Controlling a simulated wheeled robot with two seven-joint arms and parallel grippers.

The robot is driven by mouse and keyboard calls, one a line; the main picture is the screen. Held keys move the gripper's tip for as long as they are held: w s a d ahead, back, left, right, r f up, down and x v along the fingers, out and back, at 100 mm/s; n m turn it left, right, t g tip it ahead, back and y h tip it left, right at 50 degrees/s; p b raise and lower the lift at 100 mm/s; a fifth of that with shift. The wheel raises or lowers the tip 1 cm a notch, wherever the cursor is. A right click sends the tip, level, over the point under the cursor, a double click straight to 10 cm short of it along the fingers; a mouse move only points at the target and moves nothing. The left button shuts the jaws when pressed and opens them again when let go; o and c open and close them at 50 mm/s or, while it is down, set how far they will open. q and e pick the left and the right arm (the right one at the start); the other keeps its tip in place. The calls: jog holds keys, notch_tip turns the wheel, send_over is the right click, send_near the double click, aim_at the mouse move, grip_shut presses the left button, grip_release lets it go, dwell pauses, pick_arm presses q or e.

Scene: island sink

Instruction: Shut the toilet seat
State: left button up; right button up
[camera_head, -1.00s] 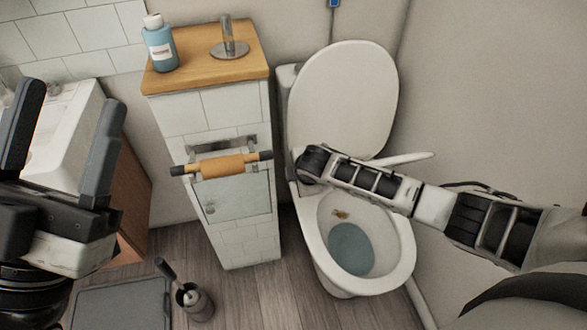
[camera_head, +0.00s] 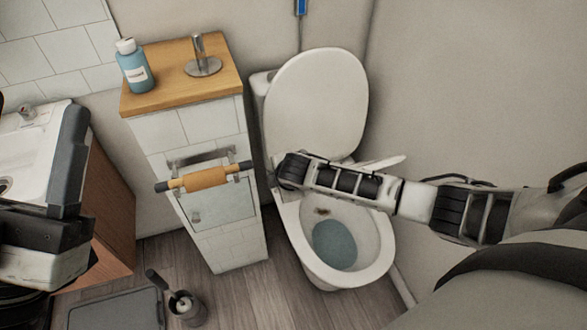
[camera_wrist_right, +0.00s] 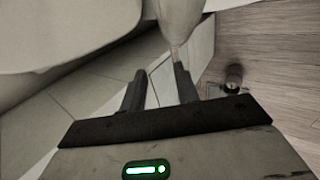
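The white toilet (camera_head: 386,255) stands right of centre in the head view. Its oval lid (camera_head: 317,100) is upright against the back, and the bowl is uncovered. A thin white piece (camera_head: 388,162) sticks out behind my right arm; it may be the seat seen edge-on. My right arm crosses above the bowl from the right, its end at the bowl's left rear side. Its fingers are hidden there; in the right wrist view the right gripper (camera_wrist_right: 158,68) has parted fingers beside a pale surface; contact is unclear. My left gripper (camera_head: 38,115) is open and empty, partly cut off at the left.
A tiled cabinet (camera_head: 232,240) with a wooden top (camera_head: 215,82) stands close left of the toilet. A bottle (camera_head: 134,68) and a metal holder (camera_head: 203,62) stand on it; a roll (camera_head: 206,178) hangs in front. A toilet brush (camera_head: 186,308) and sink (camera_head: 35,140) are left.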

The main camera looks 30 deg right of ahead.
pick_arm(q)
jog(key=shift+r+p, duration=2.1)
jog(key=shift+r, duration=0.3)
pick_arm(e)
jog(key=v, duration=1.4)
jog(key=shift+s, duration=0.45)
jog(key=shift+a, duration=0.1)
